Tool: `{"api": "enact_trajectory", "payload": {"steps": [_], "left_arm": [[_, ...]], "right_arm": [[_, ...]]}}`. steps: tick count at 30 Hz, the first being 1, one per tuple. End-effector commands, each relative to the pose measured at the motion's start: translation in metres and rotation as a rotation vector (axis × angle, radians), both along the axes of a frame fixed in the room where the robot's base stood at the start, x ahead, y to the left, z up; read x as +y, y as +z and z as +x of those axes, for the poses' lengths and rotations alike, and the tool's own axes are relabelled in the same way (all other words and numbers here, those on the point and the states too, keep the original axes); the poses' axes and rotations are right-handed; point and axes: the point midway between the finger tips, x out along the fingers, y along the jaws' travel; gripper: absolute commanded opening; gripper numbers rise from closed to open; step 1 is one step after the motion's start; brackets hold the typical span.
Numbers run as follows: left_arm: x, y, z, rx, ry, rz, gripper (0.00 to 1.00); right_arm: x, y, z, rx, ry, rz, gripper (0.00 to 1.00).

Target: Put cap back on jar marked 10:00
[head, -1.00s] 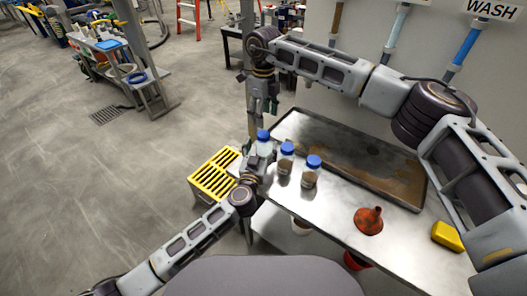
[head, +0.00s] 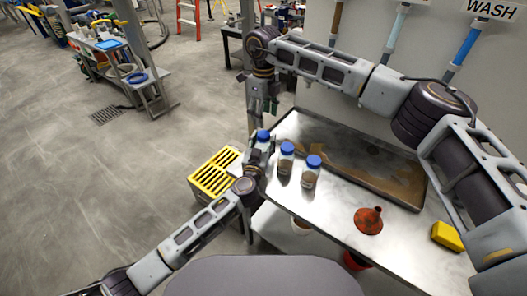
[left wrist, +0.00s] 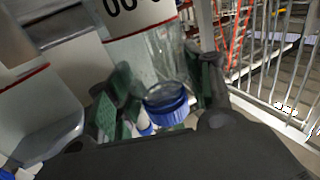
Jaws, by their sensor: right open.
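Three clear jars with blue caps stand in a row at the left end of the metal bench: the left jar (head: 263,138), the middle jar (head: 286,160) and the right jar (head: 311,173). The middle and right jars hold brown matter. My left gripper (head: 257,152) is at the left jar and hides its lower part. In the left wrist view, a jar (left wrist: 150,55) with "00" on its label and a blue cap (left wrist: 167,108) show between green-padded fingers; contact is unclear. The rest of the label is cut off. My right gripper (head: 262,106) is open and empty, beyond the jars.
A brown-stained tray (head: 405,200) lies behind the jars. A red funnel (head: 368,220) and yellow block (head: 446,236) are on the bench (head: 325,222). A yellow slotted crate (head: 213,178) stands left of the bench. Bench space before the right jar is clear.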

Motion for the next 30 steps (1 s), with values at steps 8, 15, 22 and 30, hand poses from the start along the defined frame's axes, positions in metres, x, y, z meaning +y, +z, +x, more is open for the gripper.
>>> {"api": "enact_trajectory", "payload": {"steps": [8, 15, 22, 30], "left_arm": [[0.0001, -0.0002, -0.0002, 0.000, 0.000, 0.000, 0.11], [0.0001, -0.0002, -0.0002, 0.000, 0.000, 0.000, 0.00], [0.0001, -0.0002, -0.0002, 0.000, 0.000, 0.000, 0.00], [0.0001, -0.0002, -0.0002, 0.000, 0.000, 0.000, 0.00]], "right_arm": [[0.0000, 0.0000, 0.0000, 0.000, 0.000, 0.000, 0.59], [0.0001, -0.0001, 0.0000, 0.000, 0.011, 0.000, 0.59], [0.0007, -0.0003, -0.0003, 0.001, 0.097, 0.002, 0.59], [0.0007, 0.0000, -0.0003, 0.001, 0.275, 0.001, 0.59]]}}
